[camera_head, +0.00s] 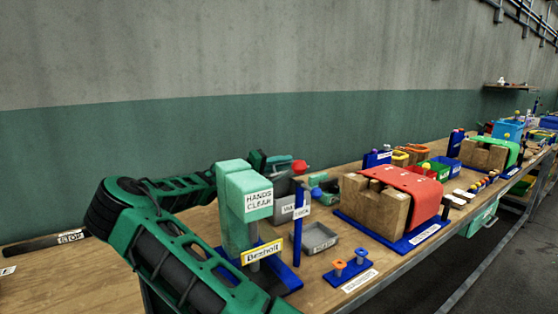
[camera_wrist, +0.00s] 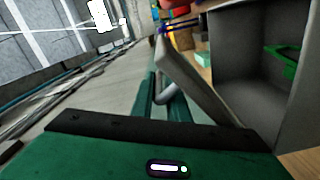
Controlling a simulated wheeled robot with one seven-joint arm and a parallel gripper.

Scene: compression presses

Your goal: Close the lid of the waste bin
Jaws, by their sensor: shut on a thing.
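The grey waste bin (camera_head: 283,192) stands behind the teal press in the head view, partly hidden by it. In the wrist view the bin (camera_wrist: 235,72) is open at the right, and a green thing (camera_wrist: 283,60) shows inside it. Its grey lid (camera_wrist: 195,78) stands raised and tilted away from the opening. My gripper (camera_wrist: 165,92) is at the lid's outer side, its green fingers shut on the lid's grey handle (camera_wrist: 162,88). In the head view my gripper (camera_head: 277,162) is beside the top of the bin, with the grip itself too small to tell.
The teal press (camera_head: 238,205) stands right in front of my arm. A grey tray (camera_head: 318,238) and a red press on wooden blocks (camera_head: 412,190) are to the right. A red ball (camera_head: 299,166) is close to my gripper. The table's left part is mostly clear.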

